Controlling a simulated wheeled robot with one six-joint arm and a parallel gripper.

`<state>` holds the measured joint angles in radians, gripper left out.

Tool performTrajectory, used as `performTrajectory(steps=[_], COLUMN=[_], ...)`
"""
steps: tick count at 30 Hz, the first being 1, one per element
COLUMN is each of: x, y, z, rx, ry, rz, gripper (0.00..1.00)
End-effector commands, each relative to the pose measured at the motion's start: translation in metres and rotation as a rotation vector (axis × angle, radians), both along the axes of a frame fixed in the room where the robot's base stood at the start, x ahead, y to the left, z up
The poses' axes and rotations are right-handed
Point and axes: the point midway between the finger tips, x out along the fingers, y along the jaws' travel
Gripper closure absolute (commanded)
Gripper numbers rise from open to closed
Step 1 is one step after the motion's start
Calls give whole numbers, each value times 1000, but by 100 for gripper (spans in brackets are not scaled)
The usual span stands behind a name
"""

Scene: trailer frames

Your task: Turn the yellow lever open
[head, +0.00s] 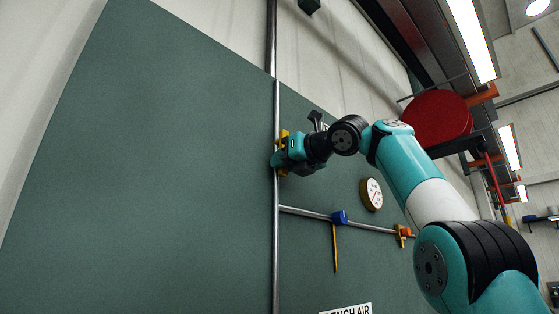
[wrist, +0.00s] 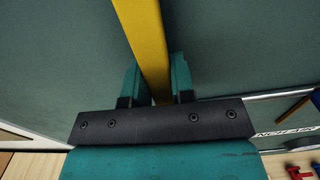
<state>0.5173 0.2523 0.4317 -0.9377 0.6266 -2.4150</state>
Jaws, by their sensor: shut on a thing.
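A yellow lever (wrist: 148,38) runs from the top of the wrist view down between the two teal fingers of my gripper (wrist: 155,72). The fingers are shut on it, one on each side. In the head view my gripper (head: 278,158) is up against the vertical grey pipe on the green panel. Small parts of the yellow lever (head: 284,134) show above and below the gripper; the rest and its pivot are hidden behind it.
A horizontal pipe (head: 305,212) carries a blue valve (head: 340,217) with a thin yellow handle (head: 335,250) hanging down. A red disc (head: 437,117) stands behind the arm. The panel's left side is clear.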

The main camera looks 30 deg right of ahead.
Motion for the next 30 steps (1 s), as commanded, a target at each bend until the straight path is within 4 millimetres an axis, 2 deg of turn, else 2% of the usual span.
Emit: performTrajectory(steps=[7, 22, 23, 25, 26, 30], x=[1, 1, 1, 1, 0, 0], y=[-4, -5, -5, -5, -5, -4], z=[-3, -3, -3, -3, -3, -2], rx=[-58, -72, -71, -70, -70, -68], ry=[-5, -6, -6, -7, -8, -9], rz=[-2, -1, -1, -1, -1, -1], gripper=[100, 100, 72, 56, 51, 51])
